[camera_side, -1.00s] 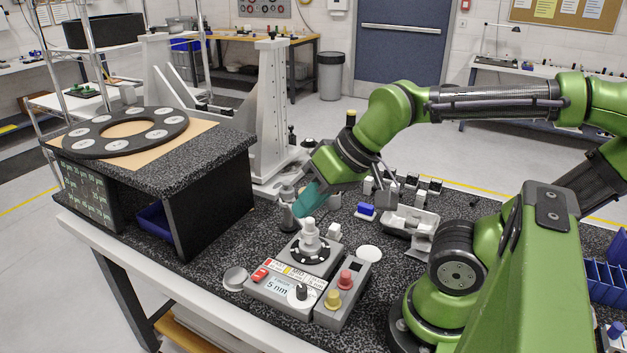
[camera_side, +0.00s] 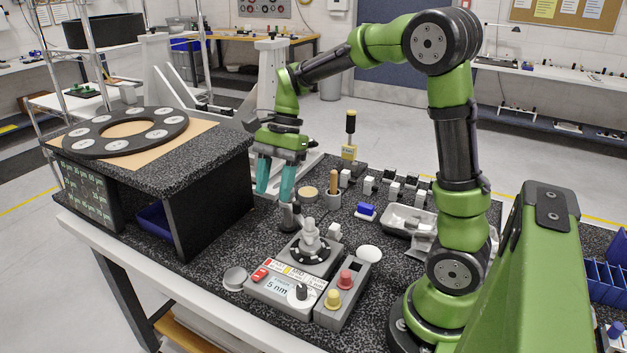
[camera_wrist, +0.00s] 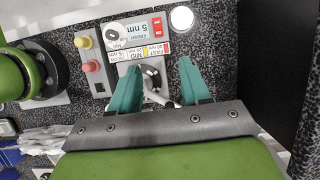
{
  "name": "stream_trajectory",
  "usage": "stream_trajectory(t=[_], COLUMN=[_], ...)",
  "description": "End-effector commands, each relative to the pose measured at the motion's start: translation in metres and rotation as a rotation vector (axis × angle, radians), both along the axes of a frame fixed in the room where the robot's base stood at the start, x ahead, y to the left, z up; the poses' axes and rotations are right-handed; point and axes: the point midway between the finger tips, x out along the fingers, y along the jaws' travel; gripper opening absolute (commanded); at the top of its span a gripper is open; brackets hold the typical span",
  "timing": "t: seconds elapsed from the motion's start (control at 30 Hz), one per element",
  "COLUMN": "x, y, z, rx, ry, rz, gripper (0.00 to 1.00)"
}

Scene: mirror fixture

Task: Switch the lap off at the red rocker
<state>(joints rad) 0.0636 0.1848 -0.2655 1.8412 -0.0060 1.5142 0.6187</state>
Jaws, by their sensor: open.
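The lap unit (camera_side: 288,288) is a grey box on the speckled bench. The red rocker (camera_side: 261,274) sits at the left end of its front panel, beside the display reading 5 nm. In the wrist view the rocker (camera_wrist: 157,25) lies beyond the fingertips, near the display (camera_wrist: 136,30). The lap's dark round plate (camera_side: 310,254) carries a pale stacked piece (camera_side: 310,236). My gripper (camera_side: 274,194) points down above and behind the unit, clear of the rocker. Its teal fingers (camera_wrist: 160,66) are spread with a gap between them, holding nothing. The plate shows partly between them in the wrist view.
A pedestal box with red (camera_side: 346,279) and yellow buttons (camera_side: 333,299) adjoins the unit on the right. A black-sided stand (camera_side: 211,200) with a ring on top rises at left. A pale disc (camera_side: 235,278) lies left of the rocker. Small blocks and a tray (camera_side: 405,220) sit behind.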

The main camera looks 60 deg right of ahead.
Motion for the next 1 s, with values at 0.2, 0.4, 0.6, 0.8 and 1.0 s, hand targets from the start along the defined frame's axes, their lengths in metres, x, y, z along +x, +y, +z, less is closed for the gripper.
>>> stream_trajectory(t=[0.2,0.4,0.6,0.8,1.0], x=[-0.003,-0.004,-0.004,-0.004,-0.003], y=[0.010,0.026,0.043,0.057,0.065], z=[-0.018,-0.056,-0.097,-0.133,-0.152], rx=[0.009,0.008,0.008,0.007,0.007], ry=[0.022,0.023,0.023,0.021,0.018], rz=[-0.020,-0.019,-0.018,-0.017,-0.018], gripper=[0.47,0.47,0.47,0.47,0.47])
